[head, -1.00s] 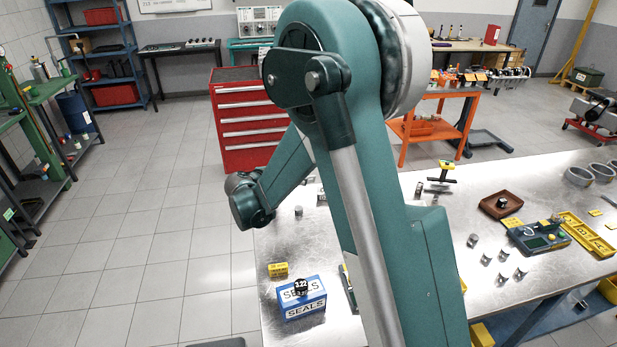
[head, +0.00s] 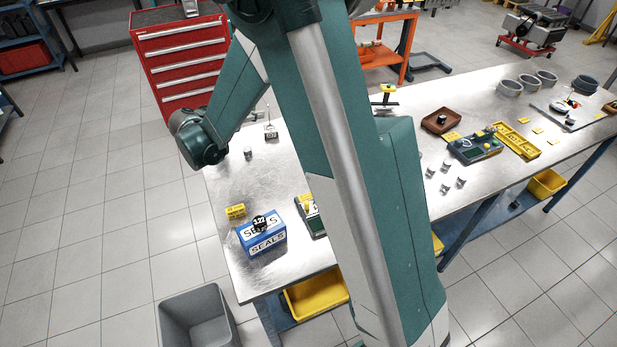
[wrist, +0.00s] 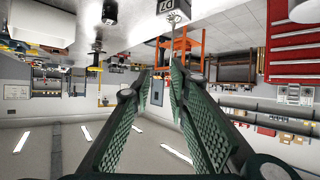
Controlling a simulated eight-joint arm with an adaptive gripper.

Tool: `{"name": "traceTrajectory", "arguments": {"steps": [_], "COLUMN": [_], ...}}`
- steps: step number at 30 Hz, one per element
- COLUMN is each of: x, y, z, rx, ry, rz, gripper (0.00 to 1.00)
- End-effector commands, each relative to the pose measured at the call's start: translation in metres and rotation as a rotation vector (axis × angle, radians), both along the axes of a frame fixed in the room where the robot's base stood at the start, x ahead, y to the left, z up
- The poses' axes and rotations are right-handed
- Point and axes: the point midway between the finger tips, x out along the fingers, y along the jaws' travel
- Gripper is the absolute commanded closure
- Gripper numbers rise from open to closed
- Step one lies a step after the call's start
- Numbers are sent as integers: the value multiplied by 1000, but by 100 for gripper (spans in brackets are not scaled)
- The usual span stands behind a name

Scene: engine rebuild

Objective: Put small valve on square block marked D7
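My gripper (wrist: 162,68) shows in the wrist view with its two ribbed fingers apart and nothing between them. In the head view I cannot make out the fingers. A small block (head: 271,132) stands near the far left edge of the bench in the head view, with a thin upright stem at it. In the wrist view, upside down, the block (wrist: 171,6) carries a dark label reading D7, at the top edge beyond the fingertips. I cannot tell whether the stem is the small valve. A small metal cylinder (head: 248,153) stands on the bench nearer than the block.
A blue SEALS box (head: 262,240) and a yellow block (head: 236,211) stand at the bench's near left. A yellow-topped tool (head: 388,92), brown tray (head: 441,121) and several metal cylinders lie right of my arm. A grey bin (head: 195,310) stands on the floor.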

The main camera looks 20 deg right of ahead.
Motion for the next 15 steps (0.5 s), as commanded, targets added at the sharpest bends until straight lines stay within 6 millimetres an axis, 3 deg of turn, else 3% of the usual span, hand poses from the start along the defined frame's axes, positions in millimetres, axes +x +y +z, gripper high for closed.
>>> {"name": "traceTrajectory", "arguments": {"steps": [15], "x": [-73], "y": [-36], "z": [46], "rx": [72], "ry": [204], "rz": [129], "gripper": [82]}}
